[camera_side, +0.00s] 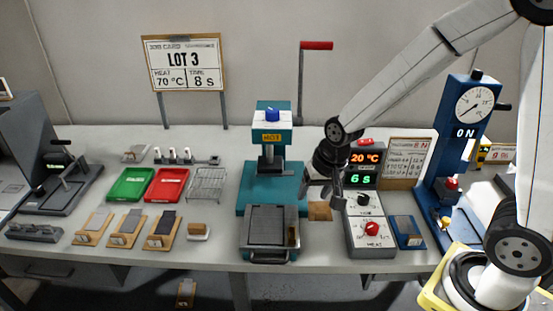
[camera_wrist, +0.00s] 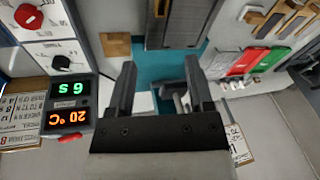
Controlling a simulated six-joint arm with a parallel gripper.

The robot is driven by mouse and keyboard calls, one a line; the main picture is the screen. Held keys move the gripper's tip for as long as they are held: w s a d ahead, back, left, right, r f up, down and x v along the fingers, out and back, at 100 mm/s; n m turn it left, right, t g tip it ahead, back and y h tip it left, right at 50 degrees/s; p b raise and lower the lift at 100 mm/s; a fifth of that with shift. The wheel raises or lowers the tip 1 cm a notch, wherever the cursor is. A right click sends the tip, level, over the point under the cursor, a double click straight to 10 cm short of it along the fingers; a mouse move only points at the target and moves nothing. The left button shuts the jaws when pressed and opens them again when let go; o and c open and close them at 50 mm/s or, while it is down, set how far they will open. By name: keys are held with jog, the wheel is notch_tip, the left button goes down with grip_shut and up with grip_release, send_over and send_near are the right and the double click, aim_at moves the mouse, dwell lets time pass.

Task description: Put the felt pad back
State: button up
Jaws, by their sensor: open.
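My gripper (camera_side: 322,196) is open and empty, just right of the teal press (camera_side: 254,196); its two fingers (camera_wrist: 158,78) show apart in the wrist view. A small white block with a tan base (camera_side: 199,230) stands on the bench left of the press's tray; it may be the felt pad, but I cannot tell for certain. A flat brown square (camera_side: 319,212) lies on the bench beside the press, below my gripper; it also shows in the wrist view (camera_wrist: 116,45). A grey tray (camera_side: 270,256) sits at the front of the press.
The control box (camera_side: 371,227) right of my gripper reads 20 °C and 6 s. A blue gauge stand (camera_side: 460,150) is further right. Green (camera_side: 131,184) and red (camera_side: 167,184) trays, a wire rack (camera_side: 207,184) and several wooden boards (camera_side: 165,230) are left of the press.

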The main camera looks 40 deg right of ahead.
jog(key=s+d+n, duration=0.2)
jog(key=s+n, duration=0.4)
jog(key=s, duration=0.1)
jog(key=shift+s+d+h, duration=0.25)
jog(key=shift+s+h, duration=0.15)
